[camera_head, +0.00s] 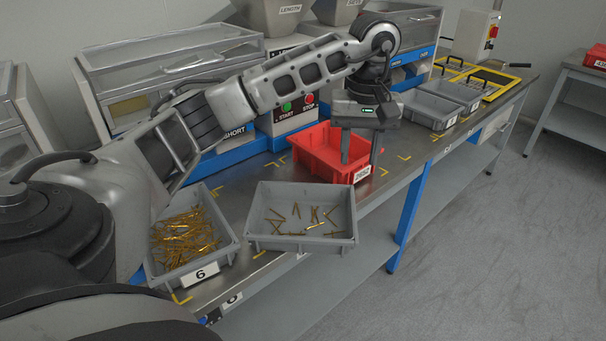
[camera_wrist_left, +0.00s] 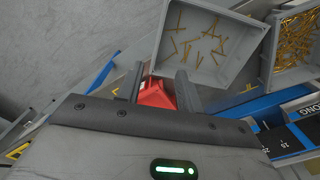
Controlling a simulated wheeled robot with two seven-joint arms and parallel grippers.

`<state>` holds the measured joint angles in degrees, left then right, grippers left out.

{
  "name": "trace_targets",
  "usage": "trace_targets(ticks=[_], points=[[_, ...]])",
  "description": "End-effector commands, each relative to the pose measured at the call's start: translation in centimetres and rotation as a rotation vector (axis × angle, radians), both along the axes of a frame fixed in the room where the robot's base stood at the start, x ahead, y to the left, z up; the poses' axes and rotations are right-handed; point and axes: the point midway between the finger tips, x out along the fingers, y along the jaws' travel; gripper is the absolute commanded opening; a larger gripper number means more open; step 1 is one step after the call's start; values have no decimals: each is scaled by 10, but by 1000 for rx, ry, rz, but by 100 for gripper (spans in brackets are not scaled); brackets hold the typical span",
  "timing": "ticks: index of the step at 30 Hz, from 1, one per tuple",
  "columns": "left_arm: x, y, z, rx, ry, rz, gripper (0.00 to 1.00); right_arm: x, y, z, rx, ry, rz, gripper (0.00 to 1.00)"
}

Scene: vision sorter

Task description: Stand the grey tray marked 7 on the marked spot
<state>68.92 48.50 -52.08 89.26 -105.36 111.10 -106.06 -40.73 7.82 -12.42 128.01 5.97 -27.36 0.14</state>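A grey tray (camera_head: 303,244) holding several brass-coloured screws lies by the table's front edge, askew and seeming to jut past it. It also shows in the left wrist view (camera_wrist_left: 250,48). I see no number on it, so I cannot tell whether it is the tray marked 7. My left gripper (camera_head: 360,160) is open and empty, pointing down over the front of the red bin (camera_head: 308,153). Between its fingers (camera_wrist_left: 160,90), the wrist view shows red. The gripper is apart from the grey tray, to its right. My right gripper is not in view.
A fuller grey tray marked 6 (camera_head: 230,247) stands left of the loose tray. Two grey trays (camera_head: 428,112) stand farther right, before a yellow-edged plate (camera_head: 515,76). Yellow corner marks (camera_head: 404,157) lie on the table. A blue-based machine (camera_head: 228,143) lines the back.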

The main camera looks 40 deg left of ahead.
Motion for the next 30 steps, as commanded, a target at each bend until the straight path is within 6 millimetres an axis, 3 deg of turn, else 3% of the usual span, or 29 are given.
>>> trace_targets(ticks=[6,12,20,30], points=[[-2,-1,-49,0,6,-2,37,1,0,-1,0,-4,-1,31],[-1,-2,-85,-4,5,-1,37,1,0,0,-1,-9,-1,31],[-1,-3,-104,-5,3,-2,37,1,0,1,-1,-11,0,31],[-1,-5,-147,-5,1,-2,37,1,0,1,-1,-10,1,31]])
